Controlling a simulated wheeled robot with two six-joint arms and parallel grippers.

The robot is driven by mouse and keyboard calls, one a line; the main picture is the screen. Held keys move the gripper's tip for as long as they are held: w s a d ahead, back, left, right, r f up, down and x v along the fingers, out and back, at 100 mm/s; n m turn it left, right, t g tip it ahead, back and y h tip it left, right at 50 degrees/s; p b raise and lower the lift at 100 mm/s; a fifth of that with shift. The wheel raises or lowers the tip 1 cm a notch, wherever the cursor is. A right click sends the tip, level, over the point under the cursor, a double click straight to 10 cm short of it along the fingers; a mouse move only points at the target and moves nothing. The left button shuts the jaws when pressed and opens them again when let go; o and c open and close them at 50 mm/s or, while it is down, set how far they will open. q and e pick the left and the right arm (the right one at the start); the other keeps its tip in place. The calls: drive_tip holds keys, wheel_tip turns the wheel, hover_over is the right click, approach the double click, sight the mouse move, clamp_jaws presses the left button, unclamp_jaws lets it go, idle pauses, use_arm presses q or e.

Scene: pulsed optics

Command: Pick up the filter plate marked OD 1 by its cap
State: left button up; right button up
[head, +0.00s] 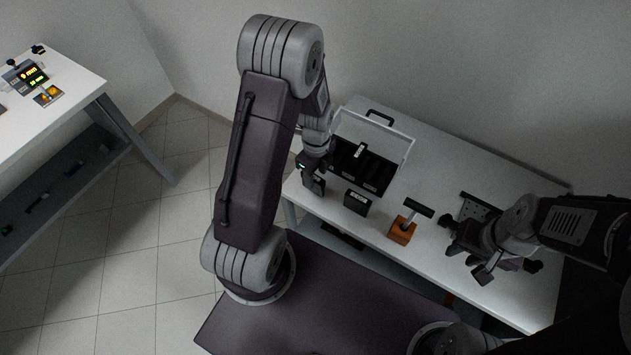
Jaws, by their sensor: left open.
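My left gripper (314,182) is open at the left end of the white table, beside the open case (372,184). The case is dark inside, with a raised pale lid and a black handle. A small white piece (361,151) shows in it, possibly a plate's cap. I cannot make out separate filter plates or any OD 1 mark; my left arm and gripper cover part of the case's left side. My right gripper (484,268) is over the table's right part, away from the case; its jaw state is unclear.
A small black box (357,203) with a pale label stands in front of the case. An orange-brown block with a black T-shaped top (403,229) stands to its right. A perforated dark plate (478,208) lies near my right gripper. Another table (60,115) with lit devices is far left.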

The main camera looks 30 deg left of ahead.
use_arm(q)
drive_tip(key=f, duration=0.2)
drive_tip(key=s+f, duration=0.1)
drive_tip(key=f, duration=0.1)
drive_tip(key=shift+a+f, duration=0.1)
drive_tip(key=shift+a, duration=0.15)
drive_tip(key=shift+w+d+f, duration=0.15)
drive_tip(key=shift+w+f, duration=0.05)
drive_tip(key=shift+f, duration=0.25)
drive_tip(key=shift+s, duration=0.1)
clamp_jaws()
drive_tip(key=shift+r, duration=0.5)
wheel_tip(320, 180, up, 3)
drive_tip(key=shift+f, duration=0.1)
drive_tip(key=s+d+r, duration=0.6)
drive_tip(key=d+r, duration=0.1)
drive_tip(key=d, duration=0.3)
drive_tip(key=shift+r, duration=0.15)
